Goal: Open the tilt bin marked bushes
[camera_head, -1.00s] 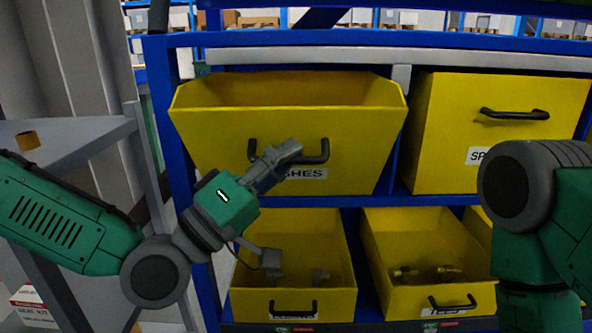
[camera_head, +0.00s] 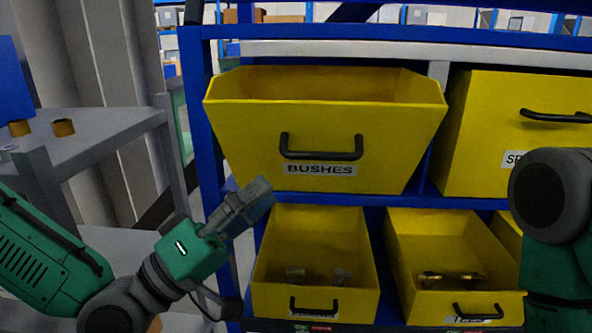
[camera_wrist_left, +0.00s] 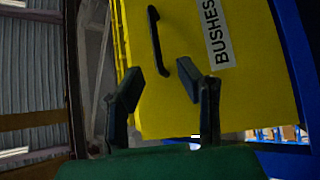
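The yellow tilt bin marked BUSHES (camera_head: 235,135) is tilted forward in the upper row of the rack, with its top open and its inside partly showing. Its black handle (camera_head: 322,155) is on the front above the label and nothing holds it. My left gripper (camera_head: 258,197) is below and left of the handle, apart from it. In the left wrist view, its two fingers (camera_wrist_left: 158,86) are spread with nothing between them. The handle (camera_wrist_left: 157,40) and BUSHES label (camera_wrist_left: 215,35) show beyond them. My right arm is at the right edge; its gripper is not visible.
Another yellow bin (camera_head: 480,135) with a black handle stands to the right. Two open lower bins (camera_head: 315,300) (camera_head: 450,308) hold small parts. A blue post (camera_head: 203,150) and a grey side table (camera_head: 100,135) with brown rings (camera_head: 63,127) are on the left.

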